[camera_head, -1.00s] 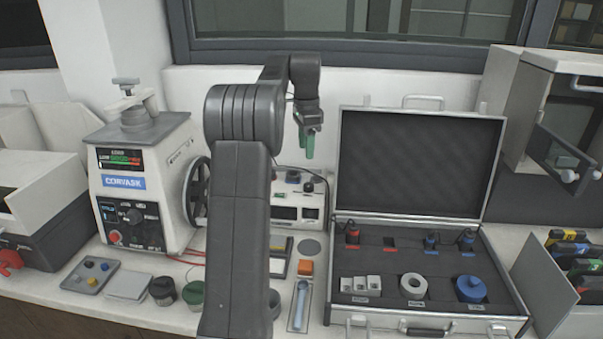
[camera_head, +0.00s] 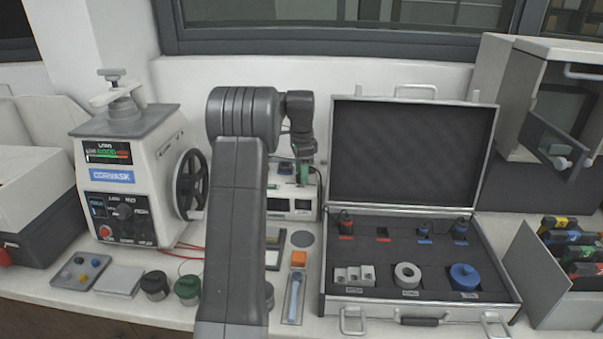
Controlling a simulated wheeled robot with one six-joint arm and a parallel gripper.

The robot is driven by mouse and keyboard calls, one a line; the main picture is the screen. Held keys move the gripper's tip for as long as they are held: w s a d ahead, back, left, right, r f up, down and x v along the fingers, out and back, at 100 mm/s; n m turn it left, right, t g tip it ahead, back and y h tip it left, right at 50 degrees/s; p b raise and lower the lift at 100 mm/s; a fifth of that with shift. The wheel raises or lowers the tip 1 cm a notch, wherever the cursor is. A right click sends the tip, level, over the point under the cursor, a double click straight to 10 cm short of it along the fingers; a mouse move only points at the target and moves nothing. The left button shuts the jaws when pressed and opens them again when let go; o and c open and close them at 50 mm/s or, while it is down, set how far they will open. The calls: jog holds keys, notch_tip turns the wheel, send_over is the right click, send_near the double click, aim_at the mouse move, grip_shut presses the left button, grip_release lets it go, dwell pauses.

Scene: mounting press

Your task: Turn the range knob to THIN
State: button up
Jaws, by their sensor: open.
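A small white instrument box (camera_head: 306,207) with dark display windows on its front stands against the back wall. The range knob cannot be made out clearly; my gripper and arm cover much of the box's top, and no THIN label is readable. My gripper (camera_head: 303,174), with green fingers pointing down, is at the box's top, in front of the wall. It is open, with nothing visible between the fingers. Whether the fingers touch a knob cannot be told.
The mounting press (camera_head: 131,180) with its own dial and a handwheel (camera_head: 190,184) stands left. An open case (camera_head: 415,312) of parts lies right, close beside the box. My arm hides the middle counter.

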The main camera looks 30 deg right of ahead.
jog(key=shift+f, duration=0.4)
jog(key=shift+c, duration=0.4)
jog(key=c, duration=0.9)
jog(key=shift+r+n+p, duration=0.1)
jog(key=shift+n+p, duration=0.25)
jog(key=shift+n, duration=0.05)
jog(key=shift+n+p, duration=0.45)
jog(key=shift+n, duration=0.05)
jog(key=n+p, duration=0.2)
jog(key=n, duration=0.2)
jog(key=n+p, duration=0.2)
jog(key=n, duration=0.4)
jog(key=shift+w, duration=0.1)
